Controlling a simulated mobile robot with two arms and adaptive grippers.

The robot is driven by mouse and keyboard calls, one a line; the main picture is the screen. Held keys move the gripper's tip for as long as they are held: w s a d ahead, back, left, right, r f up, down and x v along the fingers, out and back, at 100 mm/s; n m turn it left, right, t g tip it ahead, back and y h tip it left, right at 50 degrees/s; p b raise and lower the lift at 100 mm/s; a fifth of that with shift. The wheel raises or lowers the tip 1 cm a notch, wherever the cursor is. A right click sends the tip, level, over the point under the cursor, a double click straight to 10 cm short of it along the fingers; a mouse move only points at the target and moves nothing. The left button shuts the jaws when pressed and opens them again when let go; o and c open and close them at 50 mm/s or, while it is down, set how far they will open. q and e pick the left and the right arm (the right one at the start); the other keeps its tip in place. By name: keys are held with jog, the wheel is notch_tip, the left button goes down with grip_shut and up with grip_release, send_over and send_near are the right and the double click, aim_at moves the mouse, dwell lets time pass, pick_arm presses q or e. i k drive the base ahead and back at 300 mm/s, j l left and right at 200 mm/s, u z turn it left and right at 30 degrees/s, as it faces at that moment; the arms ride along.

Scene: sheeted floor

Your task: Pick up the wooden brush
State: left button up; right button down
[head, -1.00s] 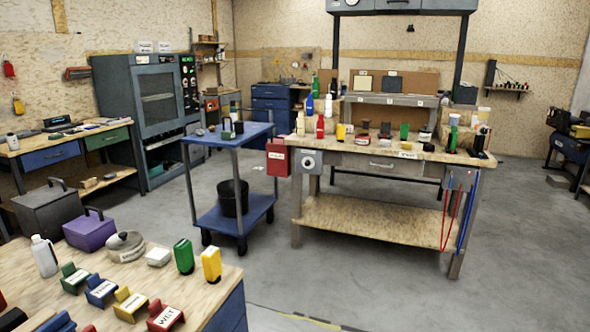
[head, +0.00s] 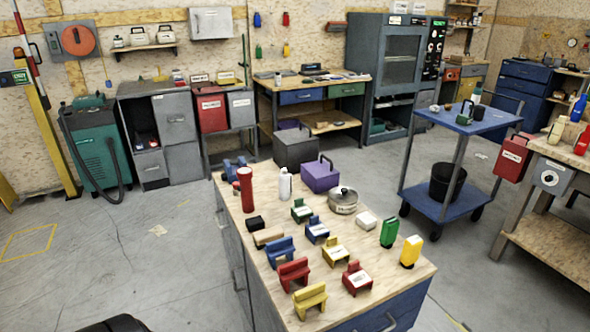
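I cannot make out the wooden brush for certain. A small tan, wood-coloured block (head: 268,237) lies on the near wooden-topped workbench (head: 240,262), at its left side, just in front of a small black block (head: 256,223). It is too small to tell whether it is a brush. Neither of my grippers is in view.
The near bench also carries a red cylinder (head: 245,189), a white bottle (head: 285,184), a lidded pot (head: 343,200) and several coloured holders. A blue cart (head: 470,122) stands behind it to the right. Floor left of the bench is clear.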

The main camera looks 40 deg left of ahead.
aim_at(261, 238)
jog(key=u, duration=4)
jog(key=z, duration=2.4)
jog(key=i+j+z, duration=0.4)
jog(key=j, duration=0.35)
jog(key=i+j+z, duration=0.2)
jog(key=j, duration=0.25)
